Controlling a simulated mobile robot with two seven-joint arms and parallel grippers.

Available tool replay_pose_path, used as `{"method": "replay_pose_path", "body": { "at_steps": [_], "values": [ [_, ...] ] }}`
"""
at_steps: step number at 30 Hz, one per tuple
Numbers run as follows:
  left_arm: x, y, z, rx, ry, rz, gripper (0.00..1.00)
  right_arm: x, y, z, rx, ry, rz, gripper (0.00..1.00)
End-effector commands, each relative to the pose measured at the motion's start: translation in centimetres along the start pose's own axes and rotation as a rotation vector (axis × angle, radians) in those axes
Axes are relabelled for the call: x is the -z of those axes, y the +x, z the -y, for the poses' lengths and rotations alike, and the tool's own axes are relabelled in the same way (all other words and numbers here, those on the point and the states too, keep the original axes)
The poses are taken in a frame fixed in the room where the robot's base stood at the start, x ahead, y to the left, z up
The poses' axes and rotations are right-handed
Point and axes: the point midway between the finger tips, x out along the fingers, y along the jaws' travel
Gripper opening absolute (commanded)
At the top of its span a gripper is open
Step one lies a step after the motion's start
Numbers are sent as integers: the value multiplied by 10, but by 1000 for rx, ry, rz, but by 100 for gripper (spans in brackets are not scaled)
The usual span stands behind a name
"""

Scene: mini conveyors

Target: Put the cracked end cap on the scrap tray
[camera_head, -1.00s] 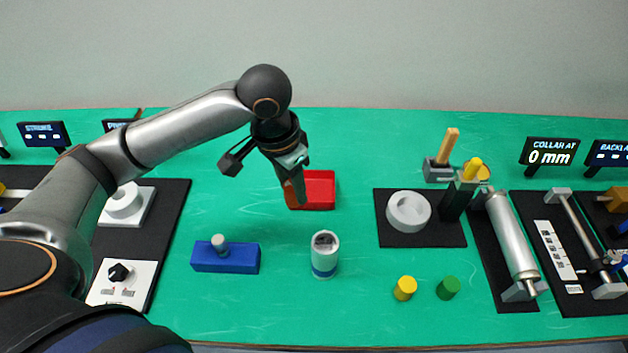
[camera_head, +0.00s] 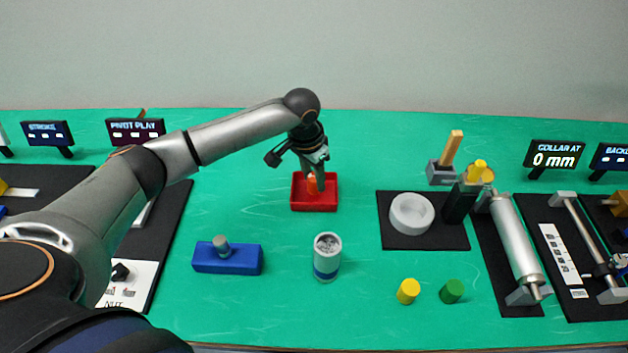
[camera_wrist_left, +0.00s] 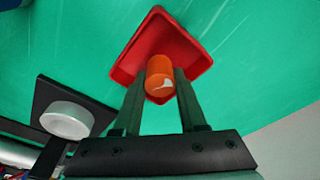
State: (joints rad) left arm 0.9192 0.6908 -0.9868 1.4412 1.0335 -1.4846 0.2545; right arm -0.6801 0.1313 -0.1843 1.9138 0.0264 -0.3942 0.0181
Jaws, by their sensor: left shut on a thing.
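The orange end cap (camera_wrist_left: 160,78) has a pale jagged mark on its side, seen in the left wrist view. It also shows in the head view (camera_head: 312,184). My left gripper (camera_head: 316,186) is shut on it, one finger on each side, and holds it over the red scrap tray (camera_head: 314,207). The tray's rim and floor also show in the left wrist view (camera_wrist_left: 190,52). I cannot tell whether the cap touches the tray floor. My right gripper is not in view.
A grey cup with a blue band (camera_head: 327,262) and a blue block with a knob (camera_head: 227,260) stand nearer me. A white ring (camera_head: 411,213) sits on a black mat at right. Yellow (camera_head: 408,291) and green (camera_head: 451,291) caps stand at the front. Green table around the tray is clear.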

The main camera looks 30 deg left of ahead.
Motion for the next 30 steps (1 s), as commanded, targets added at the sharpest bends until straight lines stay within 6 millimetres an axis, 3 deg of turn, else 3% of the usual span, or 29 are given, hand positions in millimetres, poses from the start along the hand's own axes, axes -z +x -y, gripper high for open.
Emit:
{"method": "replay_pose_path", "body": {
  "at_steps": [4, 14, 15, 23, 30],
  "values": [
    [-2, 13, 0, 0, 0, 0, 0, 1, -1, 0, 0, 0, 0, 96],
    [-2, 15, -1, -1, 0, 0, 0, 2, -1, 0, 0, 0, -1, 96],
    [-2, 16, -1, -1, 1, -1, 42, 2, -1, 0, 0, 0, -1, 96],
    [-2, 16, 0, 0, 0, -1, 71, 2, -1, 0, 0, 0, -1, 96],
    [-2, 15, 0, 0, 0, -1, 71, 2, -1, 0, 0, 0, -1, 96]
  ]
}}
